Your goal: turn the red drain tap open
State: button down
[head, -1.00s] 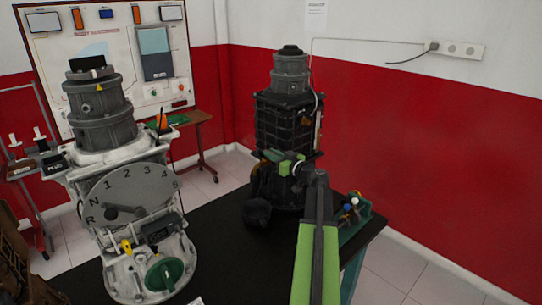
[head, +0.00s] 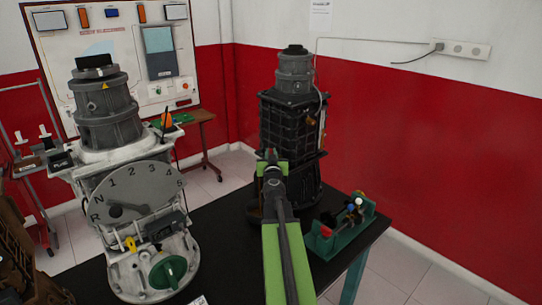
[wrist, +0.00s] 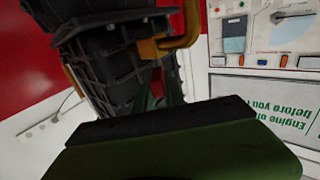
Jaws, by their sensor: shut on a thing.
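The dark engine trainer (head: 290,120) stands at the back of the black table. My gripper (head: 271,160) is in front of its lower left side. Its green fingers hide what lies between them, and I see no red tap there. In the wrist view the dark gripper body fills the lower part, with narrow fingers (wrist: 160,97) pointing up at the ribbed engine casing (wrist: 105,75). An orange bent pipe or handle (wrist: 189,25) shows above the fingers.
A green rack (head: 345,238) with small coloured knobs, one red, stands on the table right of my arm. A grey gearbox trainer (head: 105,110) with a numbered dial stands at the left. A dark pan (head: 253,214) is partly behind my arm. The table's front right is clear.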

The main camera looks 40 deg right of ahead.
jog(key=m+g+h, duration=0.1)
jog(key=g, duration=0.1)
jog(key=w+m+g+h, duration=0.1)
jog(key=m+g+h, duration=0.1)
jog(key=w+m+g+h, duration=0.1)
jog(key=m+g, duration=0.1)
jog(key=g, duration=0.1)
jog(key=shift+a+h, duration=0.4)
jog(key=m+g, duration=0.2)
jog(key=g, duration=0.1)
jog(key=m+g+h, duration=0.1)
jog(key=shift+w+g, duration=0.3)
jog(key=shift+m+g, duration=1)
jog(key=shift+g, duration=0.3)
jog(key=shift+a+g, duration=0.1)
jog(key=shift+g, duration=0.2)
jog(key=c, duration=1.4)
grip_release()
